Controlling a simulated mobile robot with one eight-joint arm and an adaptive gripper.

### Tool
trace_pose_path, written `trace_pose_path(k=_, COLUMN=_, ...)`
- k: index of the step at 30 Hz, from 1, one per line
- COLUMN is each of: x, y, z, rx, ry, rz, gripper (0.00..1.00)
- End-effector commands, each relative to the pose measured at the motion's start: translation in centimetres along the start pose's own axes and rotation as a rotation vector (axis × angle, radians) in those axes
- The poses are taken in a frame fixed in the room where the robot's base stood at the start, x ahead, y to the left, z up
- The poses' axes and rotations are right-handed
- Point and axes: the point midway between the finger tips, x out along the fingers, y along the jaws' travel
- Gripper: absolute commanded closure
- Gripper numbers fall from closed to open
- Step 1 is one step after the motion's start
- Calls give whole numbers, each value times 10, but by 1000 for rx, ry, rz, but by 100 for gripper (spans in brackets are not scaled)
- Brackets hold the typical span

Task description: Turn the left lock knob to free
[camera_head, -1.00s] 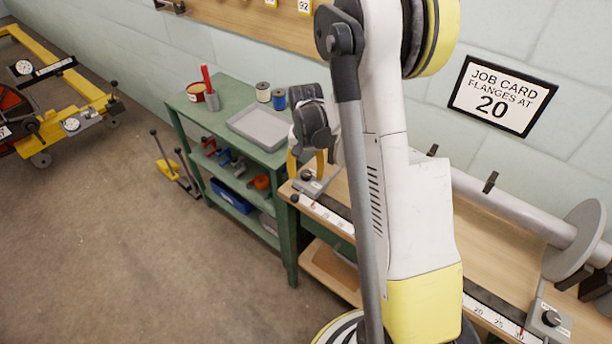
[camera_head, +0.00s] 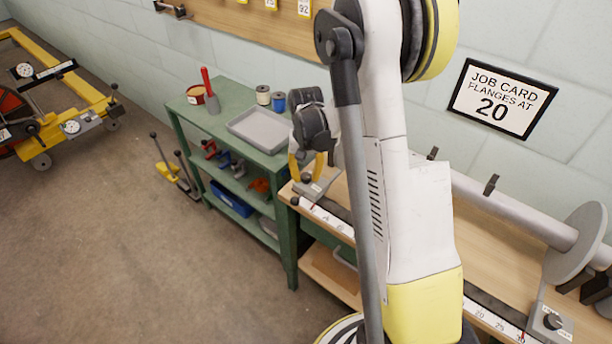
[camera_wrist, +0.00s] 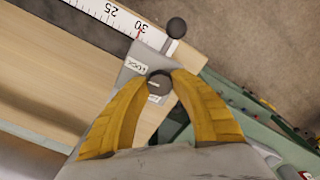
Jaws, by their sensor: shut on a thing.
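The left lock knob (camera_wrist: 160,84) is a dark round knob on a grey bracket (camera_wrist: 130,78) at the left end of the bench. My gripper (camera_wrist: 160,82) has yellow fingers, shut on the knob from both sides in the wrist view. A label reading LOCK (camera_wrist: 137,66) shows beside the knob; a second label (camera_wrist: 154,98) is partly hidden between the fingers. The knob's exact pointer direction is too small to tell. In the head view my gripper (camera_head: 306,168) is at the left bracket, and its fingers mostly hide the knob.
A black ball handle (camera_wrist: 176,27) stands close past the bracket, beside the ruler (camera_wrist: 105,12). A green shelf unit (camera_head: 290,240) with a grey tray (camera_head: 238,126) stands left of the bench. A roller with a flange disc (camera_head: 575,243) and a right knob (camera_head: 552,321) are at the right.

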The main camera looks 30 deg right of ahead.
Motion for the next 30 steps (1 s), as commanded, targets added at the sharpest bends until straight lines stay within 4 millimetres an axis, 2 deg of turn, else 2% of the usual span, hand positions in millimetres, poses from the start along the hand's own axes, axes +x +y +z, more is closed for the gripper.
trace_pose_path(k=30, x=0, y=1, z=0, rx=-934, ry=-1, rz=0, gripper=100)
